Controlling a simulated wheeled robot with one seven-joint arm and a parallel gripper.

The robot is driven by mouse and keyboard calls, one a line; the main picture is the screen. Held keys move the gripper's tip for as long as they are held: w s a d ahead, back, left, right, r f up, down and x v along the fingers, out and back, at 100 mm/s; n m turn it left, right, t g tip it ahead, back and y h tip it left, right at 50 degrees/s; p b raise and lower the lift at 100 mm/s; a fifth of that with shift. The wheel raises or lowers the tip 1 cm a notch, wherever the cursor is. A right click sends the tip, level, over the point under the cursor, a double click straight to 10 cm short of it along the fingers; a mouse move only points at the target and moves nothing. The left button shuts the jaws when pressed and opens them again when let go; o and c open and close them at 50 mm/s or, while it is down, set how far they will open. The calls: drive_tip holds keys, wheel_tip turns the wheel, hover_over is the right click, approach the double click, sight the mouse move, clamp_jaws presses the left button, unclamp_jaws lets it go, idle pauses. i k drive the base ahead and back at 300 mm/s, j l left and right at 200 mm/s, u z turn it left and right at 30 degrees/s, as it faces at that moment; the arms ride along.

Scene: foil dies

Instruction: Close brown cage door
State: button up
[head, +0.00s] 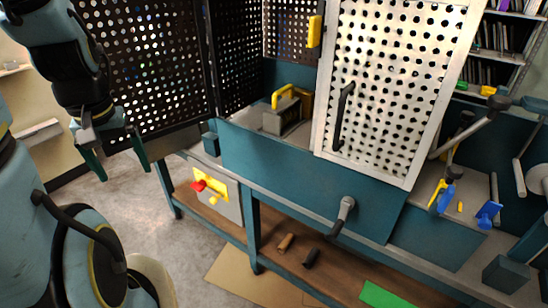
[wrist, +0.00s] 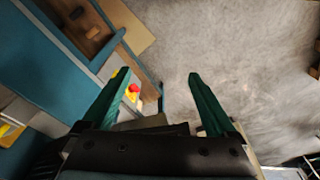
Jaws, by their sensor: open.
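A dark brown perforated panel (head: 155,60), which looks like the cage door, stands upright at the left of the head view. It is swung outward from the cage, leaving the left side of the cage front open. My gripper (head: 121,174) is open and empty, in front of this panel near its lower left part. Its two green fingers also show in the wrist view (wrist: 158,73), pointing down over bare floor. I cannot tell whether it touches the panel. No handle on the brown panel is visible.
A white perforated door (head: 390,80) with a black handle covers the cage's right side. A grey block machine with a yellow handle (head: 285,110) sits inside. Grey floor (wrist: 250,60) lies open below my gripper.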

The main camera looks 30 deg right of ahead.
sight(108, 151)
drive_tip(key=z, duration=1.05)
drive_tip(key=k+j+z, duration=0.15)
drive_tip(key=j+z, duration=0.15)
drive_tip(key=z, duration=0.2)
drive_tip(key=k+j+z, duration=0.15)
drive_tip(key=z, duration=0.35)
drive_tip(key=k+j+z, duration=0.2)
drive_tip(key=z, duration=0.3)
drive_tip(key=k+j, duration=0.3)
drive_tip(key=k, duration=0.2)
